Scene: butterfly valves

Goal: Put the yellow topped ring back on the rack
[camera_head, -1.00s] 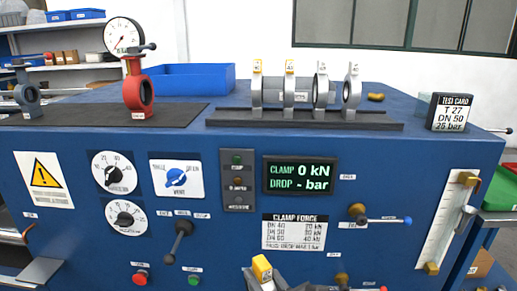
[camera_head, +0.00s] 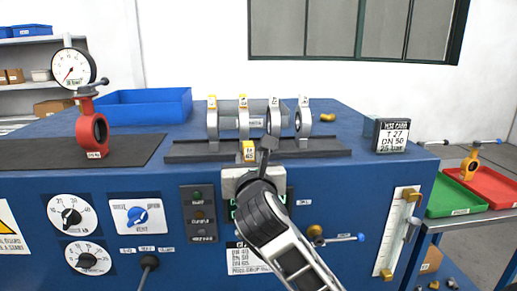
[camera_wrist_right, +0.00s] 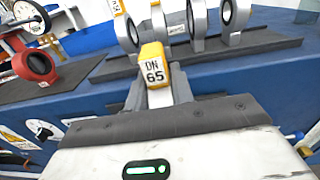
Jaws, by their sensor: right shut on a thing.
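My right gripper (camera_head: 251,168) is shut on the yellow topped ring (camera_head: 249,151), in front of the rack's front edge. Its yellow top reads DN 65 in the right wrist view (camera_wrist_right: 154,62); the gripper hides most of its body. The dark rack (camera_head: 325,154) lies on the blue bench and bears several upright grey rings. Two of these, at the left (camera_head: 212,125) and beside it (camera_head: 243,124), have yellow tops. Two further right (camera_head: 275,122) and (camera_head: 303,124) have pale tops. My left gripper is not in view.
A red valve body (camera_head: 92,130) with a gauge (camera_head: 74,68) stands on a dark mat at left. A blue bin (camera_head: 150,107) is behind. A test card (camera_head: 391,135) stands at right. A side table holds green and red trays (camera_head: 452,197).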

